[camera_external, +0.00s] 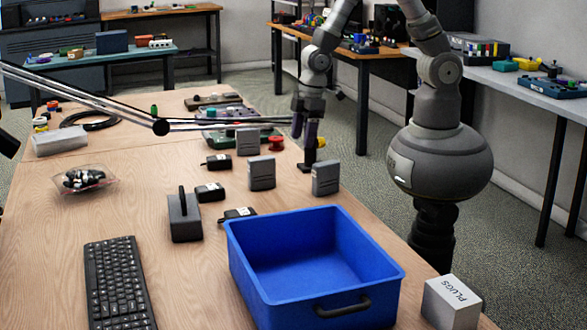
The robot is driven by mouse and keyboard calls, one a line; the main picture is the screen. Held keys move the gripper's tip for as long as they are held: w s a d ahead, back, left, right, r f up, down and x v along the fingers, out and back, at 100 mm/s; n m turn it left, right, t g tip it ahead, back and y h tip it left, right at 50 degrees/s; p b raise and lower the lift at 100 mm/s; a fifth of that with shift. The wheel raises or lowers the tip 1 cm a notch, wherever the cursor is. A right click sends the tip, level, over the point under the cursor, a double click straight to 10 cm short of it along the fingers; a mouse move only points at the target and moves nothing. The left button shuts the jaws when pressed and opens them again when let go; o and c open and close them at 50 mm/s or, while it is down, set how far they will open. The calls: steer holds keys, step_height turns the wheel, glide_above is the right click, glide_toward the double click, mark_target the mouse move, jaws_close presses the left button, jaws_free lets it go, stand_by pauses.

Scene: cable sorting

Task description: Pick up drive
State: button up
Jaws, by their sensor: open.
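Three grey box-shaped units that look like drives stand upright on the wooden table: one at the back (248,142), one in the middle (262,173) and one at the right (325,178). The picture does not show which of them is the drive of the task. My gripper (305,132) points down above the table's right side, behind the right grey unit and to the right of the back one. It is open, and I see nothing held in it. A dark upright shape below the gripper is too small to make out.
A blue bin (315,262) stands at the front right, beside a white box marked PLUGS (452,302). Black adapters (210,192), a dark block with an upright handle (184,218), a red spool (275,143) and a lamp arm (100,104) surround the drives. A keyboard (117,285) lies at the left front.

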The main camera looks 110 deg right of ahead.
steer(key=g, duration=0.2)
glide_above(326, 173)
steer(key=d, duration=0.2)
steer(key=f, duration=0.6)
steer(key=shift+s+a, duration=0.2)
steer(key=shift+s, duration=0.1)
step_height(326, 173, down, 7)
steer(key=b, duration=0.3)
steer(key=shift+r+b, duration=0.1)
steer(key=shift+b, duration=0.3)
steer(key=shift+r, duration=0.1)
steer(key=shift+c, duration=0.6)
jaws_close()
